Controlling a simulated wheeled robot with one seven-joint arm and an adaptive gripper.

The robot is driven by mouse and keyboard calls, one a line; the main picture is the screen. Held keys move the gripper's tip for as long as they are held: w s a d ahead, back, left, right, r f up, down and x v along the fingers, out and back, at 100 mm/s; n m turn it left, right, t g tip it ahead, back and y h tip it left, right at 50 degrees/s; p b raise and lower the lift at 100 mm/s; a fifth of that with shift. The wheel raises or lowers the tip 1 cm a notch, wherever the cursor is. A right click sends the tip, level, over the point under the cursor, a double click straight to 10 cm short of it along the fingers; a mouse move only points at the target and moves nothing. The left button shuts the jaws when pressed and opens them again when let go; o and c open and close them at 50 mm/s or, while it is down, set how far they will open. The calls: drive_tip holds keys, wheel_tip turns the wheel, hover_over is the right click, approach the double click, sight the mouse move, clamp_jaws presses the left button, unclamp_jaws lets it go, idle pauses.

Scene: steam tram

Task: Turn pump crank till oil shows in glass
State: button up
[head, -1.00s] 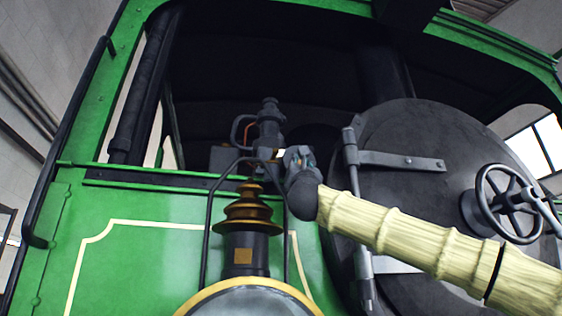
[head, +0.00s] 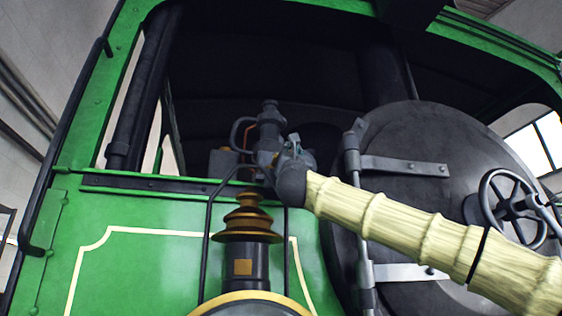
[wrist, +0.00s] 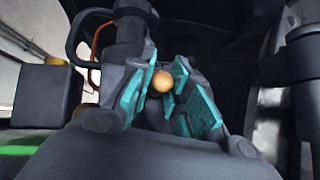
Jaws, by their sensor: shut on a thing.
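The oil pump (head: 270,130) is a dark grey upright body with a rounded cap, behind the cab's front edge in the head view. It also shows at the upper left of the wrist view (wrist: 130,40). My gripper (head: 276,160) is right in front of it, partly hiding it. In the wrist view, my gripper's teal pads (wrist: 160,92) close around a small round brass-coloured knob (wrist: 163,81), which looks like the crank's handle. The rest of the crank is hidden by the fingers. I cannot make out the glass or any oil in it.
A dark box with a brass knob (wrist: 55,61) stands left of the pump. A copper pipe (wrist: 97,45) runs beside it. A lamp with a brass top (head: 247,222) stands below. The round boiler door (head: 420,150) and its handwheel (head: 512,208) are at right.

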drive_tip(key=shift+d+r+p, duration=0.2)
drive_tip(key=shift+r+p, duration=0.15)
drive_tip(key=shift+r, duration=0.25)
drive_tip(key=shift+d+r+p, duration=0.15)
drive_tip(key=shift+r+p, duration=0.15)
drive_tip(key=shift+r, duration=0.25)
drive_tip(key=shift+w+d+b, duration=0.7)
drive_tip(key=shift+w+d, duration=0.4)
drive_tip(key=shift+d, duration=2.2)
drive_tip(key=s+a+f+b, duration=0.1)
drive_tip(key=a+f+b, duration=0.3)
drive_tip(key=f+b, duration=0.2)
drive_tip(key=shift+s+a+f+b, duration=0.2)
drive_tip(key=shift+f+b, duration=0.15)
drive_tip(key=shift+f, duration=0.35)
drive_tip(key=o, duration=0.9)
drive_tip(key=shift+w, duration=0.1)
drive_tip(key=shift+o, duration=0.2)
drive_tip(key=shift+d, duration=0.1)
